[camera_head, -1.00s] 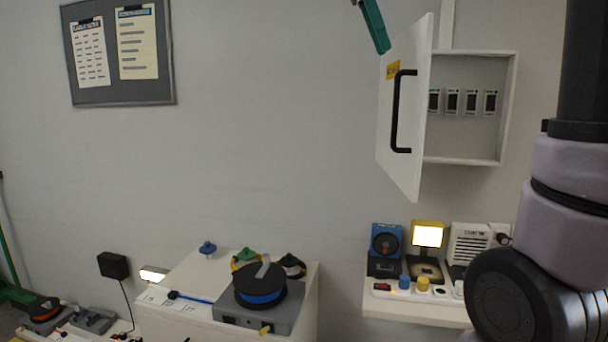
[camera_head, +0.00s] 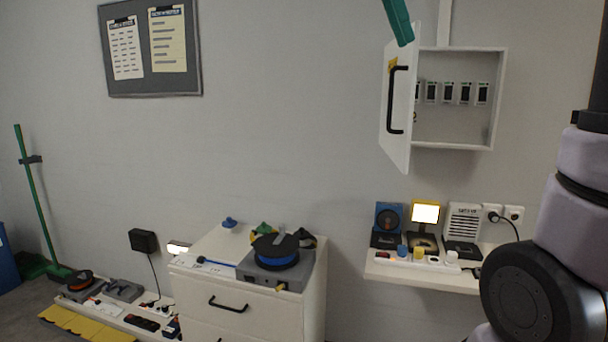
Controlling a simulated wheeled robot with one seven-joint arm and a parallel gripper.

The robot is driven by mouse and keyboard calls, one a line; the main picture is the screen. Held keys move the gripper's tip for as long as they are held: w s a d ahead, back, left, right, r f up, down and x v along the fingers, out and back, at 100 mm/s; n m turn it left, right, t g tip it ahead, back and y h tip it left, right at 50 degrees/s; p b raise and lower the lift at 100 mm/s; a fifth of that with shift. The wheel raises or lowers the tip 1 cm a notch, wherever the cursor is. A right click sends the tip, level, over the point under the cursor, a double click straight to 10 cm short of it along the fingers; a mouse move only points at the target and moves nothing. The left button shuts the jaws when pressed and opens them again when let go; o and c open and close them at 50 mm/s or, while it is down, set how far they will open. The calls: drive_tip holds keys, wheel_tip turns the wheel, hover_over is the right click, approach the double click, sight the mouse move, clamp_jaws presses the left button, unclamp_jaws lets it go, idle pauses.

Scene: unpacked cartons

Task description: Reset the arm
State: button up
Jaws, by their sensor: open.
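My arm rises along the right edge of the head view and leaves the frame at the top. A teal bar, which looks like one finger of my gripper (camera_head: 398,20), hangs down from the top edge, in front of the wall near the top of the cabinet door. The rest of the gripper is out of frame. The gripper is open, and nothing shows held at the visible tip. The white wall cabinet (camera_head: 500,100) has its door (camera_head: 397,150) swung open toward me, with a black handle. Several small dark devices show inside.
A shelf (camera_head: 430,279) below the cabinet holds a blue device, a lit yellow lamp (camera_head: 425,214) and a white speaker-like box. A white drawer unit (camera_head: 205,290) carries a cable reel (camera_head: 275,251). A low bench and a green broom (camera_head: 38,195) are at left.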

drive_tip(key=s+d+f+n+t+y, duration=0.2)
drive_tip(key=d+f+n+t+y, duration=0.1)
drive_tip(key=f+n, duration=0.4)
drive_tip(key=s+d+f+n+t+y, duration=0.3)
drive_tip(key=f+n, duration=0.4)
drive_tip(key=f, duration=0.4)
drive_tip(key=shift+d+n+t, duration=0.4)
drive_tip(key=shift+d+t, duration=0.3)
drive_tip(key=shift+t, duration=0.2)
drive_tip(key=shift+s, duration=0.1)
idle(1.0)
